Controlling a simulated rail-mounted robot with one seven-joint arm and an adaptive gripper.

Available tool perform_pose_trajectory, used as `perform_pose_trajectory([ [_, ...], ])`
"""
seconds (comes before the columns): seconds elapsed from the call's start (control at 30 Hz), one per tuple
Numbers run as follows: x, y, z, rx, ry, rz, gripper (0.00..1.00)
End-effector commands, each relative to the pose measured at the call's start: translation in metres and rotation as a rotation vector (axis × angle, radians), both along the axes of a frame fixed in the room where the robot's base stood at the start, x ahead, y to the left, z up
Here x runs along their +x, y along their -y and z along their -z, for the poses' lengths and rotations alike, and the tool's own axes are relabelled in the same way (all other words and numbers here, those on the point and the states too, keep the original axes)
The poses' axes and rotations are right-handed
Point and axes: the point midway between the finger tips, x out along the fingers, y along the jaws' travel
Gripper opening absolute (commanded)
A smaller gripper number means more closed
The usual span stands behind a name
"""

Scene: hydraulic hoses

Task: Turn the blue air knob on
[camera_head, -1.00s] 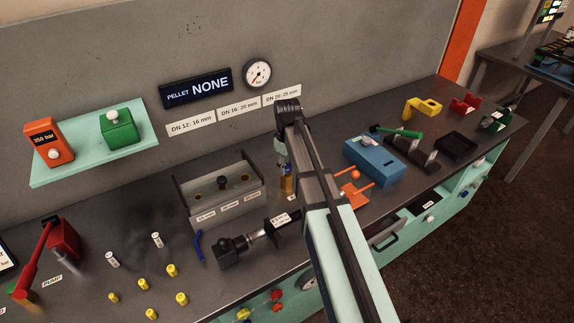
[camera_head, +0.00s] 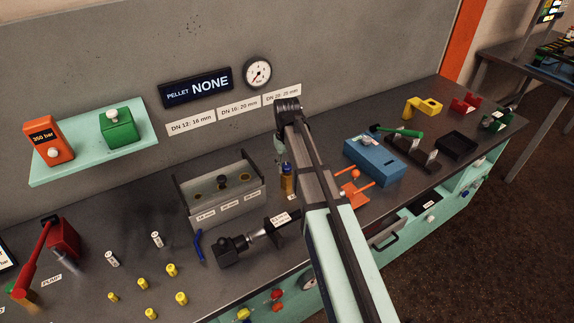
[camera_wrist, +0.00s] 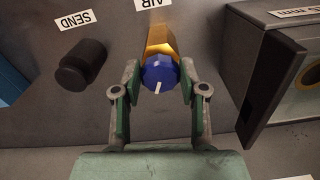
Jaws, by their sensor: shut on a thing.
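The blue air knob (camera_wrist: 160,73) sits on a brass-coloured fitting (camera_wrist: 161,42) below the label AIR in the wrist view. A white mark on the knob points down and slightly left. My gripper (camera_wrist: 159,83) has one finger on each side of the knob and is shut on it.
A black button (camera_wrist: 81,64) labelled SEND stands left of the knob. A dark-edged box (camera_wrist: 268,75) stands close on the right. In the head view, a grey rack (camera_head: 222,192) and a blue box (camera_head: 374,162) flank my arm.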

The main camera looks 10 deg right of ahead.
Motion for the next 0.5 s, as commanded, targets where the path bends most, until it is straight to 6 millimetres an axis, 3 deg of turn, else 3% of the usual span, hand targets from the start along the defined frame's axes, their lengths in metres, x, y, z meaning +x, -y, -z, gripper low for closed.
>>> perform_pose_trajectory([
  [0.5,-0.0001,-0.0023,0.0007,0.001,-0.002,0.491,0.07],
])
